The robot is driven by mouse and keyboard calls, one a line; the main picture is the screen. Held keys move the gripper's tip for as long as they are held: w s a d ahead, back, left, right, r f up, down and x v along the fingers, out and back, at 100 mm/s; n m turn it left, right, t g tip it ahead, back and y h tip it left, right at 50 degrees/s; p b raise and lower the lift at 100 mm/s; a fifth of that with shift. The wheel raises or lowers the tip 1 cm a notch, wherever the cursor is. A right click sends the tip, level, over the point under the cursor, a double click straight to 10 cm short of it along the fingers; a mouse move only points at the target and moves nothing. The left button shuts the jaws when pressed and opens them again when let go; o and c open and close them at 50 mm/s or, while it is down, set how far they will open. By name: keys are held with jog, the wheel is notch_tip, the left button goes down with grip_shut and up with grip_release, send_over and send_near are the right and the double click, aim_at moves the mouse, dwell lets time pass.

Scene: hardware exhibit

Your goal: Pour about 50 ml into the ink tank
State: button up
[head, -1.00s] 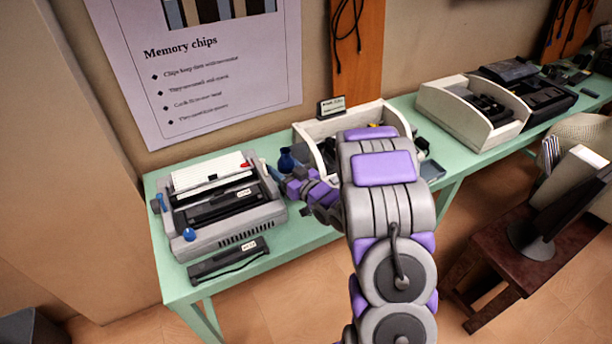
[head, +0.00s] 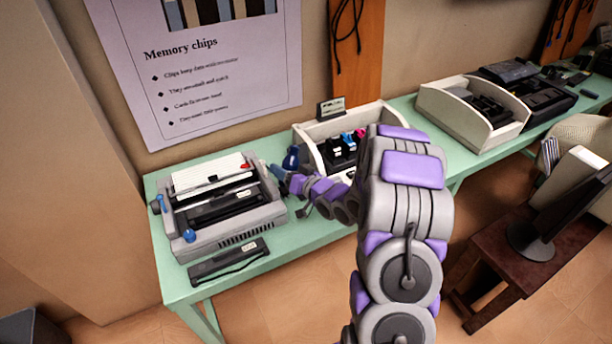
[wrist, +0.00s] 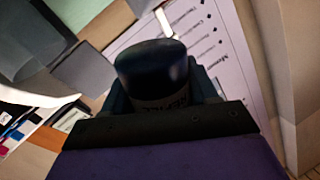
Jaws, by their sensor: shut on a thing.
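A dark blue bottle (head: 291,158) is at the right end of the grey typewriter-like machine, over the back of the green table. My gripper (head: 296,182) is shut on it. In the wrist view the bottle (wrist: 155,75) fills the middle between my jaws, with a partly readable label; that view is rolled, so its exact tilt is hard to tell. I cannot pick out the ink tank for certain. A white open bin (head: 306,152) to the right of the bottle holds black, cyan and magenta items (head: 345,142), partly behind my arm.
A sign (head: 331,108) stands behind the bin. Another white bin (head: 445,105) is farther right.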

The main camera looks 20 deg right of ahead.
jog(key=shift+w+d+m, duration=0.1)
jog(key=shift+m, duration=0.2)
jog(key=shift+w+d+f+m+g, duration=0.1)
jog(key=shift+d+f+m+g, duration=0.1)
jog(key=shift+f+m, duration=0.25)
jog(key=shift+w+d+f+m+g, duration=0.1)
jog(key=shift+f+m+g, duration=0.1)
jog(key=shift+f+m, duration=0.2)
jog(key=shift+s+a+r+m+y+p, duration=0.15)
jog(key=shift+r+m+y+p, duration=0.25)
jog(key=shift+r+p, duration=0.5)
jog(key=shift+m+g, duration=0.3)
jog(key=shift+m, duration=0.05)
jog(key=shift+s+a+f+m+p, duration=0.1)
jog(key=shift+a+f+m+p, duration=0.15)
jog(key=shift+m+p, duration=0.3)
jog(key=shift+s+a+r+m+g+y+p, duration=0.2)
jog(key=shift+r+m+g+y+p, duration=0.15)
jog(key=shift+m+p, duration=0.45)
jog(key=shift+a+f+m+p, duration=0.1)
jog(key=shift+f+m+p, duration=0.2)
jog(key=shift+m+p, duration=0.2)
jog(key=shift+r+g+y+p, duration=0.1)
jog(key=shift+g+y+p, duration=0.15)
jog(key=shift+p, duration=0.75)
jog(key=shift+m+p, duration=0.25)
jog(key=shift+p, duration=0.1)
